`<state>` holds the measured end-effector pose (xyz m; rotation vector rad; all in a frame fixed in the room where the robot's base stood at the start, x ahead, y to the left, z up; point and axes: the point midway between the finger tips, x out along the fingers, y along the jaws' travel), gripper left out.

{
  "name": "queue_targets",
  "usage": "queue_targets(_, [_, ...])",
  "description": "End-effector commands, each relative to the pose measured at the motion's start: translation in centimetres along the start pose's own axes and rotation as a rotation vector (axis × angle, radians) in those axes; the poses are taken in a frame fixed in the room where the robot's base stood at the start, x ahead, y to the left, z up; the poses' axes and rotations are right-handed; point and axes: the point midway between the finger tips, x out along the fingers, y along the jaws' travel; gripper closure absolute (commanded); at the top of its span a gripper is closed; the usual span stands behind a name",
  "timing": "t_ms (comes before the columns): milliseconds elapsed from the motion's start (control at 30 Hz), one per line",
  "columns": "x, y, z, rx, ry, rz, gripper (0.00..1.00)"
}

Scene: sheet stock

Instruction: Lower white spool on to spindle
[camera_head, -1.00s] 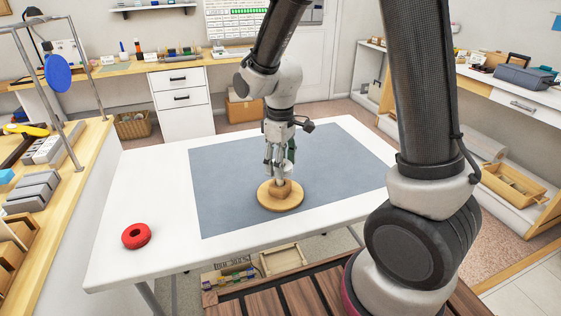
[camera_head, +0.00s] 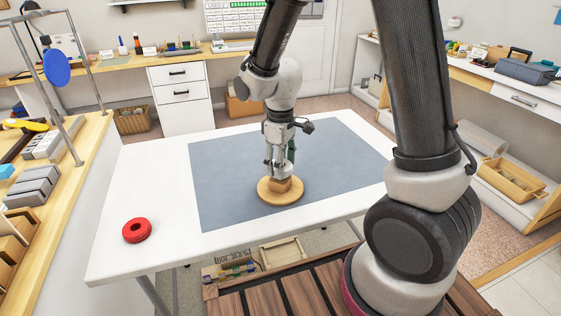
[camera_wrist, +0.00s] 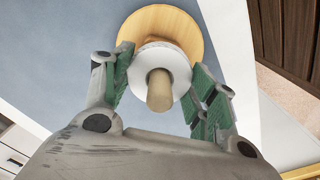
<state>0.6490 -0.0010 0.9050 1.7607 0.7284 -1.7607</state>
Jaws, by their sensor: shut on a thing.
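The white spool (camera_wrist: 143,57) sits between my fingers in the wrist view, a pale disc with a hole. The wooden spindle (camera_wrist: 159,92) passes up through that hole, its free end towards the camera, so the spool is around it. A round wooden base (camera_wrist: 188,29) lies beyond the spool. My gripper (camera_wrist: 157,82) is shut on the spool, with green pads at its left and right edges. In the head view my gripper (camera_head: 279,166) is over the wooden base (camera_head: 294,196); the spool is mostly hidden there, and its height above the base is unclear.
The base stands on a blue-grey mat (camera_head: 225,165) on a white table (camera_head: 130,190). A red ring-shaped spool (camera_head: 137,230) lies at the table's left. The mat around the base is clear. Shelves with goods stand at left and right.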

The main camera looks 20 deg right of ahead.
Motion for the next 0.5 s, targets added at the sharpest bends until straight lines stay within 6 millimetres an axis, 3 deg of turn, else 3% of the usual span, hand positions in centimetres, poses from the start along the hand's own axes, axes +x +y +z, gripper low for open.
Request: queue_targets(500, [1.1, 0.0, 0.0, 0.0, -0.002, -0.001, 0.9])
